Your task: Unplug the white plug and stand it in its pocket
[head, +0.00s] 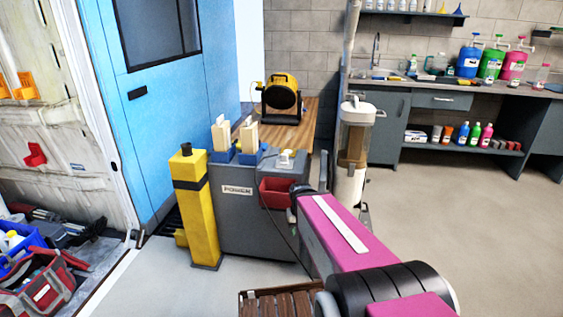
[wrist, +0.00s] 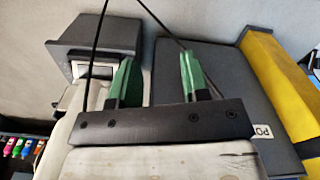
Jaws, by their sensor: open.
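In the head view a small white piece that looks like the white plug (head: 287,156) sits on top of the grey cabinet (head: 237,223) labelled POWER. Its exact fit there is too small to tell. My gripper (wrist: 155,75) is open in the wrist view, with two green fingers apart and nothing seen between them. In the head view my pink arm hides the gripper. In the wrist view a dark grey box (wrist: 95,32) with a pale piece in its opening lies left of the fingers. I cannot make out which pocket is the plug's.
A yellow post (head: 202,225) stands left of the cabinet. Two blue holders (head: 221,155) with cream upright pieces and a red bin (head: 277,193) are at the cabinet. A wooden table (head: 290,135) with a yellow-black machine stands behind. Dark cords cross the wrist view. Floor at right is clear.

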